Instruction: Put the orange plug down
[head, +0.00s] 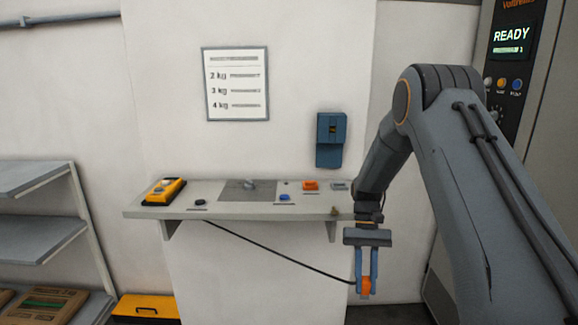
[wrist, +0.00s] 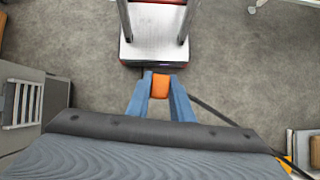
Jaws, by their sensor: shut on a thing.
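The orange plug (head: 366,285) is between the fingers of my gripper (head: 366,288), in front of and below the wall shelf's right end in the head view. In the wrist view the plug (wrist: 160,86) sits between the blue-grey fingertips, and my gripper (wrist: 160,92) is shut on it. A black cable (head: 285,257) runs from the shelf's left part down to the gripper. The plug hangs in the air above the grey floor (wrist: 95,60).
The wall shelf (head: 150,212) holds a yellow meter (head: 165,190), an orange block (head: 310,185) and small parts. A blue box (head: 331,140) is on the wall. A rack (head: 40,240) stands left, with a yellow case (head: 146,308) beside it. A READY cabinet (head: 510,70) is at right.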

